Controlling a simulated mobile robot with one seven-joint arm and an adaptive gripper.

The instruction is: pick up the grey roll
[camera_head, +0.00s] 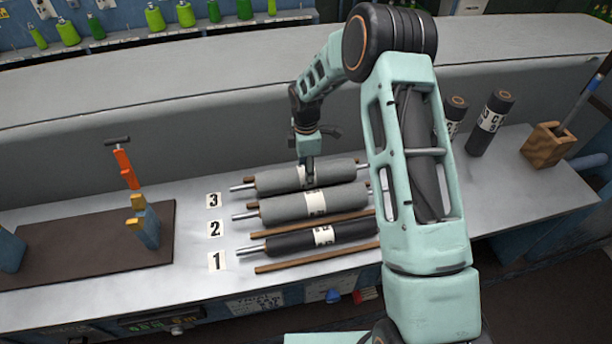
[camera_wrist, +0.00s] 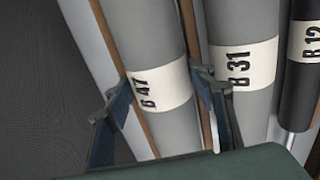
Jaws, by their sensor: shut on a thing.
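Two grey rolls lie side by side on the bench. The farther grey roll (camera_head: 275,181), beside the number 3 card, has a white label reading B 47 in the wrist view (camera_wrist: 150,35). The nearer grey roll (camera_head: 280,210), by card 2, is labelled B 31 in the wrist view (camera_wrist: 240,20). My gripper (camera_head: 308,172) is over the middle of the farther roll. In the wrist view my gripper (camera_wrist: 163,84) has a finger on each side of that roll at its label, shut on it. I cannot tell whether the roll is clear of its rests.
A dark roll (camera_head: 290,240) lies in front, by card 1, between brown rods. Two dark rolls (camera_head: 490,123) stand upright at right, near a wooden holder (camera_head: 546,145). A grey wall (camera_head: 180,130) rises behind.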

